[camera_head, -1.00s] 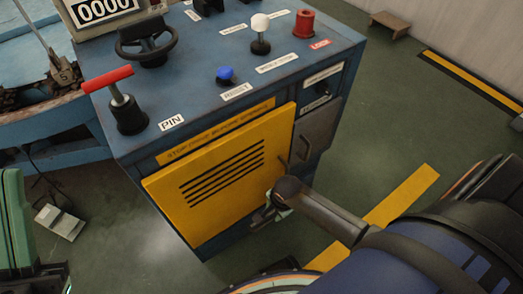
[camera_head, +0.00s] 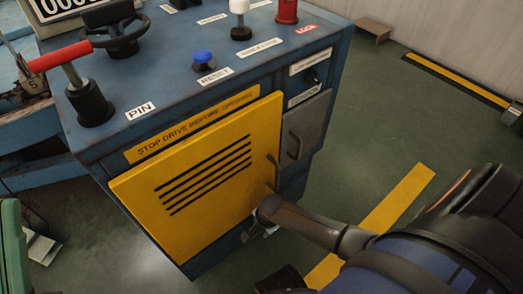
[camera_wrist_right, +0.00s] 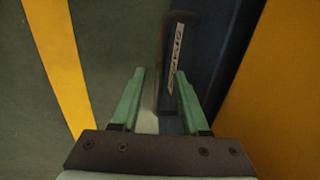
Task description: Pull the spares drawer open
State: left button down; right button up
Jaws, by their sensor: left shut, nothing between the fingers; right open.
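The blue control cabinet (camera_head: 95,150) has a grey front with a bar handle (camera_head: 305,130) at its right side, beside the yellow louvred panel. My right gripper (camera_head: 256,232) is low in front of the cabinet, below the grey front and near the yellow panel's lower right corner. In the right wrist view its green fingers (camera_wrist_right: 158,105) are apart.
The yellow panel (camera_head: 200,180) with its own handle stands close to my right gripper. A red-handled lever (camera_head: 85,90), blue button (camera_head: 204,60) and wheel are on top. A yellow floor stripe (camera_head: 400,200) and open green floor lie to the right.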

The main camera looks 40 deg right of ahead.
grip_shut()
dwell(1.4)
